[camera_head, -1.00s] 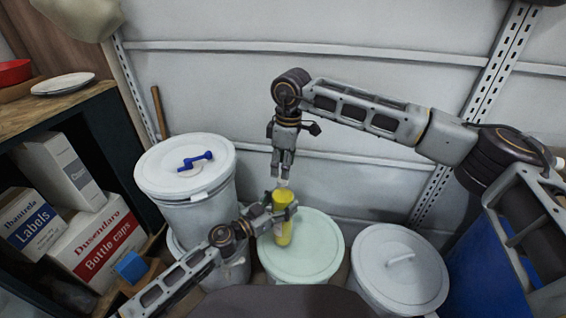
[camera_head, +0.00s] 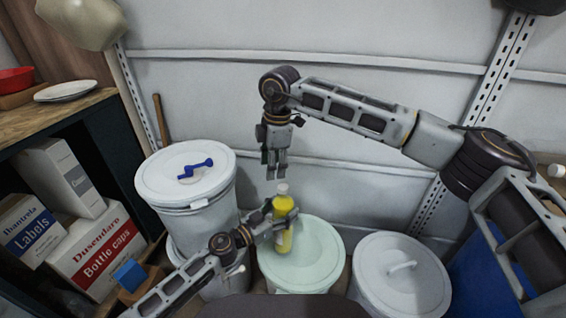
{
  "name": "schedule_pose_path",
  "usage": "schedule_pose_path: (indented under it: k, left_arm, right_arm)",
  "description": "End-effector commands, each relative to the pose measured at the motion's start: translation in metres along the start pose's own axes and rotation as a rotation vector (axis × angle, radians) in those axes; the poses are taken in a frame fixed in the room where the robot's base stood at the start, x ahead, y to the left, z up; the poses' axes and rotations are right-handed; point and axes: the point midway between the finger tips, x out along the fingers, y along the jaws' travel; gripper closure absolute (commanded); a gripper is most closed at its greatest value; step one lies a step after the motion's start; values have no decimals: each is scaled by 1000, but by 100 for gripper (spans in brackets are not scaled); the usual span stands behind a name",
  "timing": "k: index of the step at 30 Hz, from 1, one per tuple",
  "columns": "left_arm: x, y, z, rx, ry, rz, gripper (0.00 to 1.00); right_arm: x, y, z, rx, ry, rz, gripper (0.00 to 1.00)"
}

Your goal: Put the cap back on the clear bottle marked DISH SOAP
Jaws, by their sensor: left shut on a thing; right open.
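My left gripper (camera_head: 284,221) is shut on a bottle (camera_head: 284,240) with yellow contents and holds it upright over the pale green drum lid (camera_head: 318,258). No marking on the bottle can be read from here. A white cap (camera_head: 282,188) sits on the bottle's top; how tightly it sits cannot be told. My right gripper (camera_head: 276,176) is open and empty, pointing down just above the cap, with a small gap between them.
A white drum (camera_head: 160,160) with a blue tool (camera_head: 196,171) on its lid stands at left. Another white-lidded drum (camera_head: 425,285) stands at right, beside a blue container (camera_head: 465,275). Boxes (camera_head: 95,250) fill the shelf at far left.

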Motion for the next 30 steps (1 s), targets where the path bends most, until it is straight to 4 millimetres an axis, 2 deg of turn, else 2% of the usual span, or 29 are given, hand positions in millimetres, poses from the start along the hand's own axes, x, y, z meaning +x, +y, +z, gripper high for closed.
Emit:
schedule_pose_path:
  k: [30]
  left_arm:
    - [0,0,0,0,0,0,100]
  right_arm:
    - [-4,1,5,-796,-7,-25,52]
